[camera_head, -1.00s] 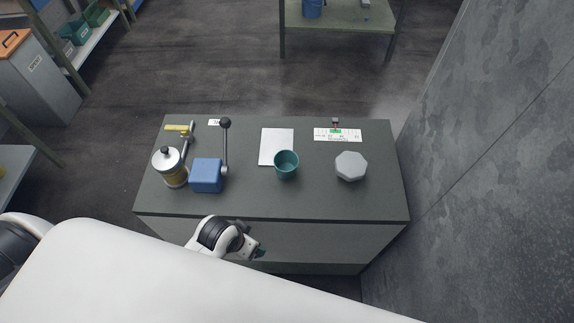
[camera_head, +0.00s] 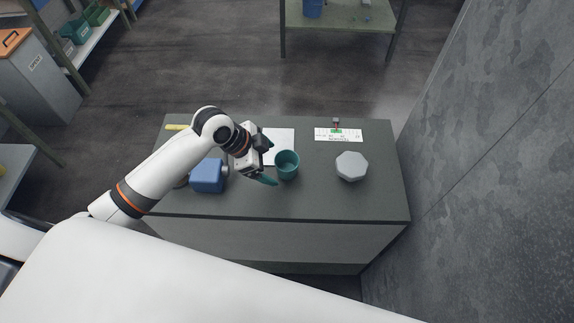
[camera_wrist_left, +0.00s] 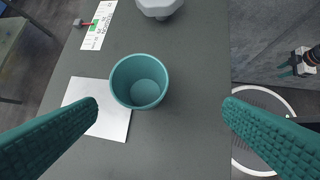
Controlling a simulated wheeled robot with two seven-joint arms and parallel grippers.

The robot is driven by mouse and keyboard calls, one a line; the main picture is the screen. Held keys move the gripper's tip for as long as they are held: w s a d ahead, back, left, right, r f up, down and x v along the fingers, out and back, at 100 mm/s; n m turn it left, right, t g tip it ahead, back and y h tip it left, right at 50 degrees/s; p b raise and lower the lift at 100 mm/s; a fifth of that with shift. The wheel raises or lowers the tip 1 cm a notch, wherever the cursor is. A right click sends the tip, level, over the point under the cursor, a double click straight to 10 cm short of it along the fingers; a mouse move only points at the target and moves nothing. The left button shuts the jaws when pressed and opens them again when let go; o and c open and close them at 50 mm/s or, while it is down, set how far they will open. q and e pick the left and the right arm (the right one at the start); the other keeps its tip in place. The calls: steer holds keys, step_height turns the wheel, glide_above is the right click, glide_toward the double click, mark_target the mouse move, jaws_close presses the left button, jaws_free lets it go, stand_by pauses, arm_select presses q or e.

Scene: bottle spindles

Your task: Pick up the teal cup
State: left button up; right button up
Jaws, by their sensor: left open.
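The teal cup (camera_head: 287,165) stands upright on the dark grey bench top, and looks empty in the left wrist view (camera_wrist_left: 140,82). My left gripper (camera_head: 267,162) is open just left of the cup, one finger on its far side and one on its near side. In the left wrist view its teal fingers (camera_wrist_left: 162,103) are wide apart, with the cup ahead of and between them, apart from both. My right gripper (camera_wrist_left: 298,64) shows small at the upper right of that view; its jaw gap is unclear.
A white sheet (camera_head: 282,137) lies beside the cup. A grey octagonal object (camera_head: 351,166) stands to the right, with a labelled white card (camera_head: 339,135) behind. A blue block (camera_head: 207,176) sits left, partly under my arm. The front right bench top is clear.

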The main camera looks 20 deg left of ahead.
arm_select(q)
steer(key=w+a+r+m, duration=0.1)
steer(key=w+r, duration=0.1)
steer(key=p, duration=0.1)
glide_toward(290, 165)
steer(key=shift+s+d+f, duration=0.1)
steer(key=shift+d, duration=0.5)
steer(key=shift+s+d+f, duration=0.1)
steer(key=shift+d+f, duration=0.05)
steer(key=shift+d, duration=0.45)
steer(key=p+x, duration=0.1)
steer(key=x, duration=0.3)
steer(key=shift+d+f+p, duration=0.2)
steer(key=shift+p, duration=0.2)
steer(key=shift+w+d+f, duration=0.15)
steer(key=shift+d+f, duration=0.1)
steer(key=shift+f, duration=0.3)
steer(key=c, duration=1.1)
